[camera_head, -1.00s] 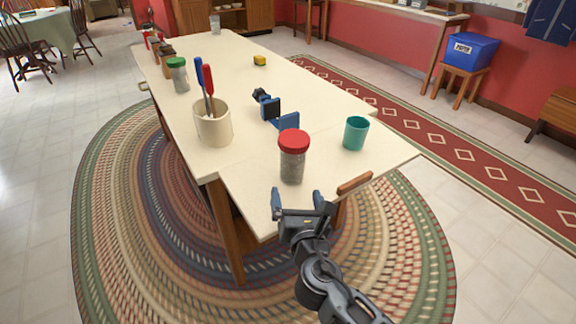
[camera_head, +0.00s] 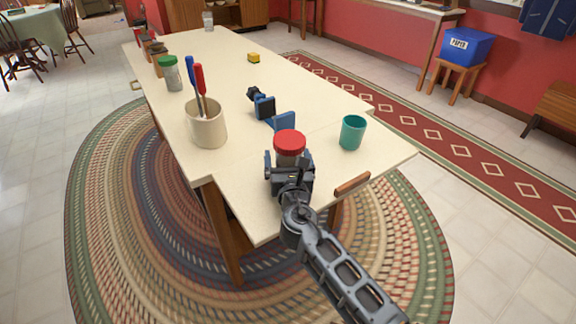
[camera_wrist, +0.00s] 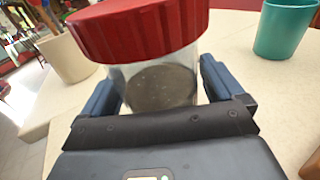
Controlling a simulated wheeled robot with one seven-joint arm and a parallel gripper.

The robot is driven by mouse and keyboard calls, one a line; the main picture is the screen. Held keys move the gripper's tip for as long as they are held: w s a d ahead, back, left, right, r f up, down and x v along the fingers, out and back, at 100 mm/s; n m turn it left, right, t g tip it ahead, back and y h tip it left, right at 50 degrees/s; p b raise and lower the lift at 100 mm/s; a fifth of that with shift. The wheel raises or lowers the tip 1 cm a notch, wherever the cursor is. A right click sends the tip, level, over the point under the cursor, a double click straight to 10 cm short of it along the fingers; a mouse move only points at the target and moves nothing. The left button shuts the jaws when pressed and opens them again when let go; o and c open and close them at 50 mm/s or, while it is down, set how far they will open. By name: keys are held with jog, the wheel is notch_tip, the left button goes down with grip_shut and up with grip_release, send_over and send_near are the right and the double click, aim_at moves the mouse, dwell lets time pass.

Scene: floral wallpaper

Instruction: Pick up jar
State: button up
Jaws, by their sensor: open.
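A clear jar with a red lid (camera_head: 290,143) stands upright at the near end of the table, with dark contents. In the wrist view the jar (camera_wrist: 160,85) fills the upper middle, between the two blue fingers. My gripper (camera_head: 289,160) is open around the jar, one finger on each side. In the wrist view, gaps show between the fingers of my gripper (camera_wrist: 158,90) and the glass. The jar's base is hidden behind my gripper. A second jar, with a green lid (camera_head: 170,74), stands farther back on the left.
A teal cup (camera_head: 352,132) stands just right of the jar. A cream crock (camera_head: 207,128) with red- and blue-handled tools stands to the left. A blue and black clamp-like tool (camera_head: 266,108) lies behind the jar. The table's (camera_head: 241,200) near edge is close.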

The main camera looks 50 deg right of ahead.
jog(key=shift+w+d, duration=0.15)
jog(key=c, duration=1.1)
